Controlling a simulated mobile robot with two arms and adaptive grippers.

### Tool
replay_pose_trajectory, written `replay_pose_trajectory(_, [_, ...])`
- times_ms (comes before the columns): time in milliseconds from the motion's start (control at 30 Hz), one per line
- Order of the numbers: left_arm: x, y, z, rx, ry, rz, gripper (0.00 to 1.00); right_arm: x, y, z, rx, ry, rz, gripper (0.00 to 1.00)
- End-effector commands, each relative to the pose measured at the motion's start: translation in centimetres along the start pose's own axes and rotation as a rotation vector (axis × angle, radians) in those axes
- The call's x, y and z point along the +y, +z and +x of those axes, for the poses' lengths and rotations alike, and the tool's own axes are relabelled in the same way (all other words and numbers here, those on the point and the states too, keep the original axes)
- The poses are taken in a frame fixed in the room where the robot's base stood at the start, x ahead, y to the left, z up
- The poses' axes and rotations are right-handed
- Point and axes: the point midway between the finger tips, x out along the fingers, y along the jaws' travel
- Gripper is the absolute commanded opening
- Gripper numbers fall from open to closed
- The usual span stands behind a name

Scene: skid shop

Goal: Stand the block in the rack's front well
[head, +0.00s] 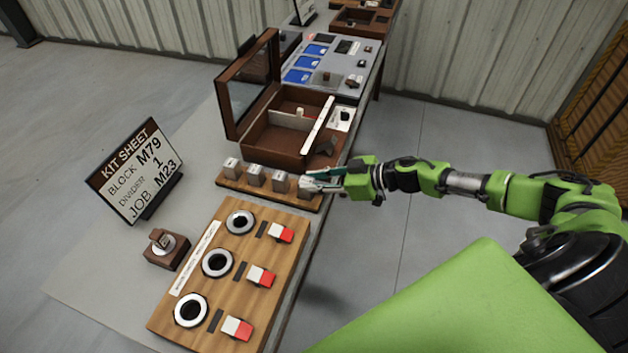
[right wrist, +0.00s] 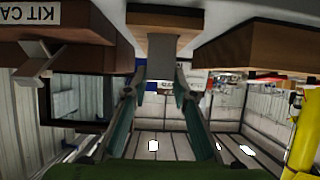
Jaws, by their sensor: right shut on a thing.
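Several small grey metal blocks stand in a row on a low wooden strip (head: 262,190) in the head view. My right gripper (head: 312,184) comes in from the right at the row's right end and is shut on the rightmost block (head: 305,193). The right wrist view shows this grey block (right wrist: 161,50) between the two fingers, against a piece of wood. I cannot tell whether it is lifted. Behind the strip, an open wooden box (head: 262,150) has inner compartments and a long white bar across it. I cannot tell which piece is the rack. My left gripper is out of view.
A kit sheet sign (head: 133,168) reads block M79, divider 1, job M23. A wooden board (head: 205,270) with several rings and red-white pieces lies in front. A small wooden stand (head: 165,255) is left of it. The raised lid (head: 232,105) stands at the box's left.

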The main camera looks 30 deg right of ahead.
Motion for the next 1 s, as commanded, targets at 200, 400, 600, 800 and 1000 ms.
replay_pose_trajectory(200, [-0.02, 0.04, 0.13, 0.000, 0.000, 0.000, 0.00, 0.01, 0.16, 0.13, 0.002, 0.000, 0.000, 0.32])
replay_pose_trajectory(400, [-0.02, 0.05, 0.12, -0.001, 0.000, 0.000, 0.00, 0.00, 0.18, 0.12, 0.001, 0.000, 0.000, 0.44])
replay_pose_trajectory(600, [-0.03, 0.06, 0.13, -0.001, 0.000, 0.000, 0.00, -0.02, 0.29, 0.11, -0.001, 0.000, 0.000, 0.58])
replay_pose_trajectory(800, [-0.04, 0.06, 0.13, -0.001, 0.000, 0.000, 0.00, -0.01, 0.27, 0.11, -0.001, 0.000, 0.000, 0.58])
replay_pose_trajectory(1000, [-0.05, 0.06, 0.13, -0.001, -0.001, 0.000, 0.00, 0.00, 0.24, 0.11, 0.000, 0.000, 0.000, 0.58])
